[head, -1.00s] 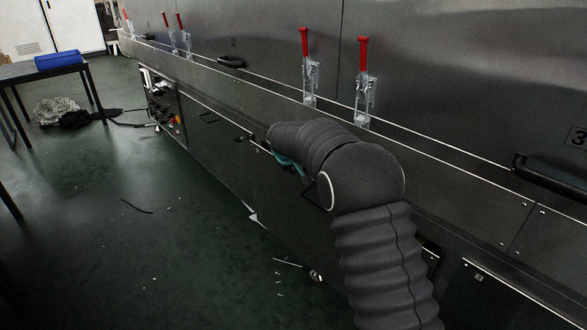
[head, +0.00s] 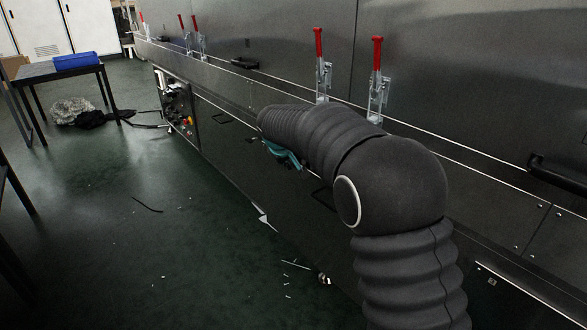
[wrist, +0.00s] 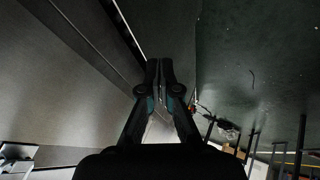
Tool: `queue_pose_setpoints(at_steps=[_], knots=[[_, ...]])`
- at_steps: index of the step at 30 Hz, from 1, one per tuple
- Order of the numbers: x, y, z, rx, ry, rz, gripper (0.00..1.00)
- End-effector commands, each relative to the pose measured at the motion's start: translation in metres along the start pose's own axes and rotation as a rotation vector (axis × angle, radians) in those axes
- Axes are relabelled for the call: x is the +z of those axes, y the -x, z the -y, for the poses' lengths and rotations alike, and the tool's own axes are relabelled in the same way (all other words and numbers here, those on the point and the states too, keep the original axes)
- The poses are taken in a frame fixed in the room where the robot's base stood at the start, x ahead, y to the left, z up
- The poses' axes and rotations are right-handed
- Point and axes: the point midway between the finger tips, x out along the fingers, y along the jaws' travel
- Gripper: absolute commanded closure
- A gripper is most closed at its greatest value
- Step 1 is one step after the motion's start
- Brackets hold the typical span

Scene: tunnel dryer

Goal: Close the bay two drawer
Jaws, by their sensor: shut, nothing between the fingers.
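The dark lower front of the dryer (head: 225,140) runs along the machine in the head view, with a black bar handle (head: 222,121) and another handle (head: 323,198) partly behind my arm. I cannot tell for certain which panel is the bay two drawer, or how far it stands out. My gripper is hidden behind my sleeved arm in the head view; only a teal part shows beside the dryer front. In the wrist view my gripper (wrist: 160,66) is shut and empty, its fingertips together near a dark panel edge, with grey panel (wrist: 60,80) to the left. Contact cannot be told.
Red-handled clamps (head: 320,75) and a long black handle (head: 558,172) stand on the upper dryer wall. A control box (head: 178,105) sits farther along. A table with a blue bin (head: 78,61) stands far left. Green floor (head: 130,225) is open, with small debris and a dark cable.

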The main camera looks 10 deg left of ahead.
Motion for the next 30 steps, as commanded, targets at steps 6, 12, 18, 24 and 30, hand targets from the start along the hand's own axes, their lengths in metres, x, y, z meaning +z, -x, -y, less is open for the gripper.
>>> queue_pose_setpoints(at_steps=[6, 12, 18, 24, 30], knots=[[-0.001, 0.016, 0.002, 0.000, 0.001, -0.007, 1.00], [0.000, 0.039, 0.024, -0.055, -0.037, -0.035, 1.00], [-0.010, 0.057, 0.070, -0.240, -0.245, -0.115, 1.00], [-0.039, 0.084, 0.108, -0.463, -0.653, -0.226, 1.00], [-0.068, 0.110, 0.111, -0.655, -1.175, -0.308, 1.00]])
